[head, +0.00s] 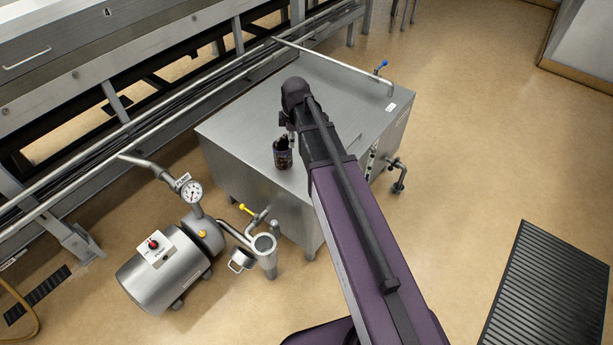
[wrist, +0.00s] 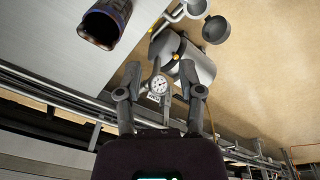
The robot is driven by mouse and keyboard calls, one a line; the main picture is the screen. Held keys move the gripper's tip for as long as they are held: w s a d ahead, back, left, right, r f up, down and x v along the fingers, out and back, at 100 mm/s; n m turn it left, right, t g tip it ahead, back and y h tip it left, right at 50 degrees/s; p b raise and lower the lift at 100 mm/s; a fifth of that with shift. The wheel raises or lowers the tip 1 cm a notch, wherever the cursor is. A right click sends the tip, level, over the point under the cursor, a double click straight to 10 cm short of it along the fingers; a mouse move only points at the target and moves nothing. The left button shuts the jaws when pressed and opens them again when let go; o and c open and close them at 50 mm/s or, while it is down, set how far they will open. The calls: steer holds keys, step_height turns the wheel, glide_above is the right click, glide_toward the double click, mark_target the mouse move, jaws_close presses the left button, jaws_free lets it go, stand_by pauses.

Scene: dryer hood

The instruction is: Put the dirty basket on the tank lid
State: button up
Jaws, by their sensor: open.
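A dark, stained cylindrical basket (head: 283,153) appears to stand upright on the grey metal tank lid (head: 235,125), near its front edge. It also shows at the top left of the wrist view (wrist: 107,22), with its open end visible. My gripper (wrist: 160,70) is open, with nothing between its fingers, and apart from the basket. In the head view the end of my arm is just above and right of the basket; the fingers are mostly hidden there.
A pump with a gauge (head: 193,191) stands on the floor left of the tank. An open strainer pot (head: 264,243) and a round cap (head: 242,260) are beside it. The lid's middle is largely clear.

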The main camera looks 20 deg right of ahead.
steer(key=s+m+g, duration=0.1)
steer(key=s+m, duration=1.4)
steer(key=s, duration=0.1)
steer(key=shift+s+m+h, duration=0.3)
steer(key=shift+s+h, duration=0.1)
steer(key=shift+f, duration=0.1)
